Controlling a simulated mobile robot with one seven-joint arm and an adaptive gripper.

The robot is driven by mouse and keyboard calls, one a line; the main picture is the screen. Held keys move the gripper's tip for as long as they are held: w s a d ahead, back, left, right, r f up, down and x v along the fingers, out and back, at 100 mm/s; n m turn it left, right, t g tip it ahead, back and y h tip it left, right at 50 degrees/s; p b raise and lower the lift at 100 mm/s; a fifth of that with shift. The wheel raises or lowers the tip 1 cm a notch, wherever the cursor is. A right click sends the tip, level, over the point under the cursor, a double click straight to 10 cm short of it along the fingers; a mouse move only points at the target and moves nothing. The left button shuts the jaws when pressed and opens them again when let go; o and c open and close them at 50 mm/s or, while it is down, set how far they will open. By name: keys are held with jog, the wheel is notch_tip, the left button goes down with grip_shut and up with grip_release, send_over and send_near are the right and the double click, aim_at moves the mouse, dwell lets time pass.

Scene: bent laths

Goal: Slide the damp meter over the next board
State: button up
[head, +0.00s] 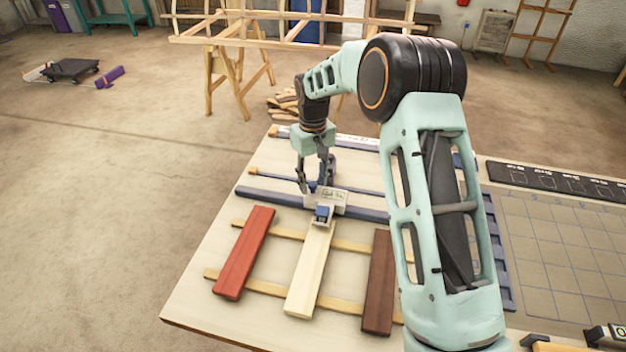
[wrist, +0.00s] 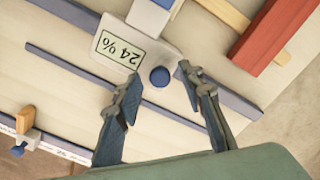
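The damp meter (head: 329,197) is a pale block with blue parts, at the far end of the pale middle board (head: 308,270). In the wrist view the damp meter (wrist: 125,45) shows a display reading 24%, with a round blue knob (wrist: 159,77) at its edge. My gripper (head: 316,186) is at the meter's far side. In the wrist view its fingers (wrist: 160,80) are apart, with the knob in the gap between the tips and space visible on both sides. A red board (head: 244,252) lies left, a dark brown board (head: 379,282) right.
The boards lie across two thin battens (head: 265,287). A blue-grey rail (head: 262,197) runs along the far side of the boards, with a thinner blue rod (head: 275,174) behind it. A gridded mat (head: 560,250) is at the right.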

jog(key=shift+r, duration=0.1)
notch_tip(320, 180, up, 12)
dwell(0.5)
